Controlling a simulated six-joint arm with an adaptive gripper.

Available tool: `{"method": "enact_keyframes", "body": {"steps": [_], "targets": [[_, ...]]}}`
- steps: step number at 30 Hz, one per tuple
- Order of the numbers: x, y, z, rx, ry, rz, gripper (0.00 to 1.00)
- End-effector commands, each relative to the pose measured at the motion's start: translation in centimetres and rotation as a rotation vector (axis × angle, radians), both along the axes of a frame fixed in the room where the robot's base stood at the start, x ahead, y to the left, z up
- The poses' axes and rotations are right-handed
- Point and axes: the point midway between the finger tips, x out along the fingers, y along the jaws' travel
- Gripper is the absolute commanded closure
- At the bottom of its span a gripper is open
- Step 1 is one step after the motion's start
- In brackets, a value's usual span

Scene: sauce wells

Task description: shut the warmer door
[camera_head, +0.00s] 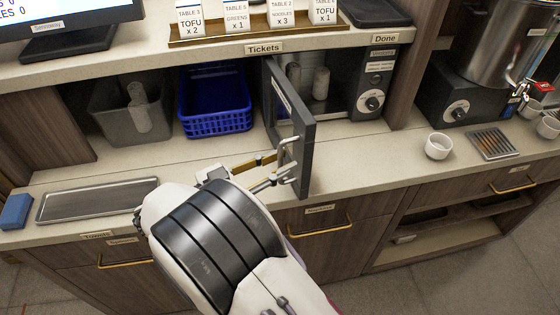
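The warmer (376,88) is a dark box with a dial under the shelf, right of the middle. Its door (305,135) stands open, swung out toward me over the counter. White cylindrical items (320,82) show inside the warmer. A metal handle (289,146) is on the door's left face. My gripper (281,170) is at the lower part of the door, beside the handle, with its two fingers apart. I cannot tell whether a finger touches the door or handle. My arm hides part of the counter front.
A blue basket (215,112) and a grey bin (130,115) stand left of the warmer. A metal tray (95,200) and blue sponge (15,211) lie front left. A white cup (438,146) and drip grate (493,143) are at right.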

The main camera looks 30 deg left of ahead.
Motion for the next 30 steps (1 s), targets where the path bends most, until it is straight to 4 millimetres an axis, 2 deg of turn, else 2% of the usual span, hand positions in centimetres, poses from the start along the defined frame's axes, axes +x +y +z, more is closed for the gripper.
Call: {"method": "enact_keyframes", "body": {"steps": [11,14,30], "targets": [[0.33,-0.15,0.00,0.000,0.001,0.001,0.76],[0.33,-0.15,0.00,0.000,0.001,0.001,1.00],[0.64,-0.48,0.04,0.001,0.000,0.020,1.00]]}}
